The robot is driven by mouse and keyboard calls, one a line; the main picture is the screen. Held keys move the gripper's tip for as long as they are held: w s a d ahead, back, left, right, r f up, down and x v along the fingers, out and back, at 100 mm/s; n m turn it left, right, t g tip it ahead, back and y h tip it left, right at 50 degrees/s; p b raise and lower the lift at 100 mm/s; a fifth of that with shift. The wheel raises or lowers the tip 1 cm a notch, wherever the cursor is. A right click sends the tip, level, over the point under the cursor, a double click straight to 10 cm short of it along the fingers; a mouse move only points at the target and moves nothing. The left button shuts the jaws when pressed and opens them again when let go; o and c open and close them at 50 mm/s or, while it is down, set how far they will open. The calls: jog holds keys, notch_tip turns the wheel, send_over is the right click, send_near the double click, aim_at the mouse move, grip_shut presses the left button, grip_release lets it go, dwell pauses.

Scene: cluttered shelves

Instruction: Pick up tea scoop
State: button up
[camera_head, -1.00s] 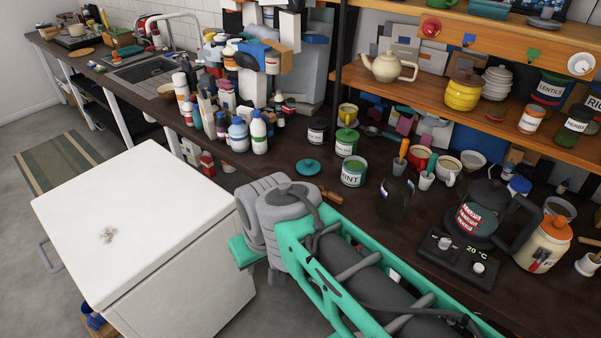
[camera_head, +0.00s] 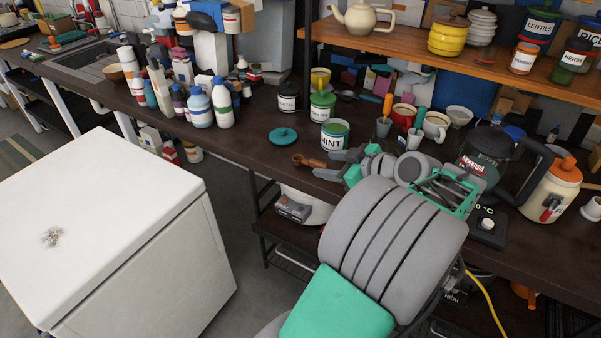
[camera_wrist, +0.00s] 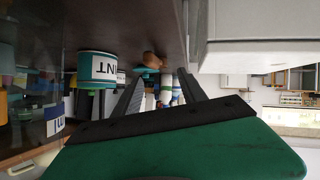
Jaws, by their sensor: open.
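The tea scoop (camera_head: 309,161) is a small brown wooden scoop on the dark counter near its front edge, just left of the MINT tin. In the wrist view, a small brown shape that looks like the scoop (camera_wrist: 152,59) shows beyond the fingertips. My gripper (camera_head: 330,165) is low at the counter's front edge, just right of the scoop, its fingers pointing left towards it. The wrist view shows the fingers (camera_wrist: 160,78) spread apart with nothing held between them. Whether a finger touches the handle I cannot tell.
The MINT tin (camera_head: 334,136) stands close behind my gripper, and a teal lid (camera_head: 283,135) lies behind the scoop. A glass pot (camera_head: 484,155) and a white jar (camera_head: 549,190) stand to the right. A white cabinet (camera_head: 110,220) stands at the left front.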

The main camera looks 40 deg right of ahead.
aim_at(312, 160)
jog(key=shift+d+f, duration=0.15)
jog(key=shift+d, duration=0.1)
jog(key=x, duration=0.7)
jog(key=shift+w, duration=0.15)
grip_shut()
